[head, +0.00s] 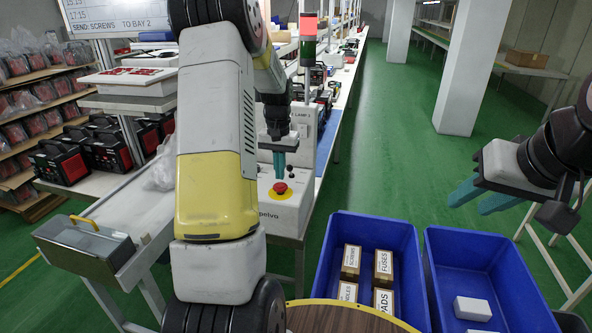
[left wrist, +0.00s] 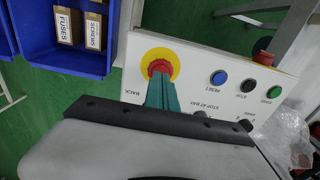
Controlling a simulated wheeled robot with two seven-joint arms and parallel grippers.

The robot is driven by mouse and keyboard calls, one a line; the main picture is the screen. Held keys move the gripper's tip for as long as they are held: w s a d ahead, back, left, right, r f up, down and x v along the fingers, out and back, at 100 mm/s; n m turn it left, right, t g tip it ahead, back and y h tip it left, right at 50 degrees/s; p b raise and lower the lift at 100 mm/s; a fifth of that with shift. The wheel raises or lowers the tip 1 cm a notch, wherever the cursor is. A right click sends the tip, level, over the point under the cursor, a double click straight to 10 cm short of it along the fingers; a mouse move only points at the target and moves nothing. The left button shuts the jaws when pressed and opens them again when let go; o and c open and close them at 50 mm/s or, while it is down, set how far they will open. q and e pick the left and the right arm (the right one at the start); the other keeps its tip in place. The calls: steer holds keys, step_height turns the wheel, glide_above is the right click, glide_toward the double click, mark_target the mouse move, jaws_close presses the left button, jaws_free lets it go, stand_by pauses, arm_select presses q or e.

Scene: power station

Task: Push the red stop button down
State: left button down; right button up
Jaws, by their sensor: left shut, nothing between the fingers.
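The red stop button (head: 281,187) is a mushroom button on a yellow disc, on the light control box. It also shows in the left wrist view (left wrist: 160,66), its lower part hidden by the teal fingers. My left gripper (head: 279,173) points down, shut and empty, with its fingertips just over the button. In the left wrist view the left gripper (left wrist: 160,86) overlaps the button's edge; I cannot tell whether it touches. My right gripper (head: 482,197) is open and empty, off to the right above the floor, far from the button.
The panel carries a blue button (left wrist: 219,77), a black button (left wrist: 248,85), a green button (left wrist: 273,92) and another red button (left wrist: 264,58) at its edge. A signal lamp (head: 308,40) rises behind the box. Blue bins (head: 336,232) stand to its right. Green floor is free beyond.

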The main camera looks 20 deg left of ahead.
mark_target(281, 185)
arm_select(q)
step_height(281, 185, up, 11)
steer(key=shift+r, duration=0.15)
steer(key=shift+w, duration=0.1)
stand_by(0.3)
steer(key=s+d+r+t+h, duration=0.1)
steer(key=s+d+r+t, duration=0.1)
steer(key=s+d+r, duration=0.35)
steer(key=s+d+r+t, duration=0.1)
steer(key=s+d+r, duration=0.2)
steer(key=s, duration=0.5)
steer(key=s+d+f+m+t+h, duration=0.1)
steer(key=s+d+t, duration=0.2)
steer(key=s, duration=1)
steer(key=d, duration=0.2)
steer(key=shift+d, duration=0.4)
steer(key=shift+s+f, duration=0.1)
